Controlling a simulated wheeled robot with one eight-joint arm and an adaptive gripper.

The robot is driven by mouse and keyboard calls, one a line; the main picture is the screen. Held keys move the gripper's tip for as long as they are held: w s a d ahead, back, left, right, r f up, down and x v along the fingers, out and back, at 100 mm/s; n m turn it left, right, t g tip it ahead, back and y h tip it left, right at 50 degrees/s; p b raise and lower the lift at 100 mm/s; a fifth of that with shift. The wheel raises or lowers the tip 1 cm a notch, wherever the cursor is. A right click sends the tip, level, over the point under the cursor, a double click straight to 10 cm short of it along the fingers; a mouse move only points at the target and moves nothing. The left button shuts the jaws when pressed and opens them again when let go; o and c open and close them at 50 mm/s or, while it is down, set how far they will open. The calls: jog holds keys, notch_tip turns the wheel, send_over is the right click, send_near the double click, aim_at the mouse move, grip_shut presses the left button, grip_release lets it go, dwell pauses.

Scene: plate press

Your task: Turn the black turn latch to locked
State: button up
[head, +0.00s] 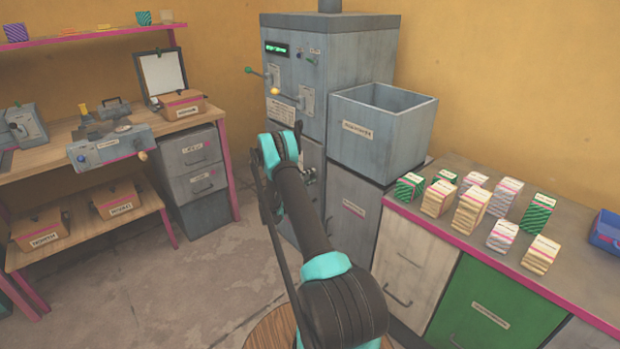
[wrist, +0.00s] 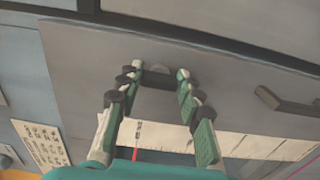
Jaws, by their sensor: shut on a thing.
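The black turn latch (wrist: 160,81) shows in the wrist view as a short dark bar with a rounded grey hub at its upper edge, on a grey panel. My gripper (wrist: 159,74) has one finger on each side of it and is shut on it. The bar lies across the gap between the fingertips. In the head view my arm covers most of the latch area on the front of the grey press cabinet (head: 352,70). I cannot tell from the pictures whether the latch stands at locked.
A dark handle (wrist: 288,108) sits right of the latch in the wrist view, and a paper label (wrist: 42,143) is at lower left. In the head view a grey open bin (head: 385,130) stands right of the cabinet. A counter with several small striped boxes (head: 470,210) is farther right.

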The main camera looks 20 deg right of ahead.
jog(key=o, duration=1.2)
jog(key=shift+c, duration=0.2)
jog(key=v, duration=1.2)
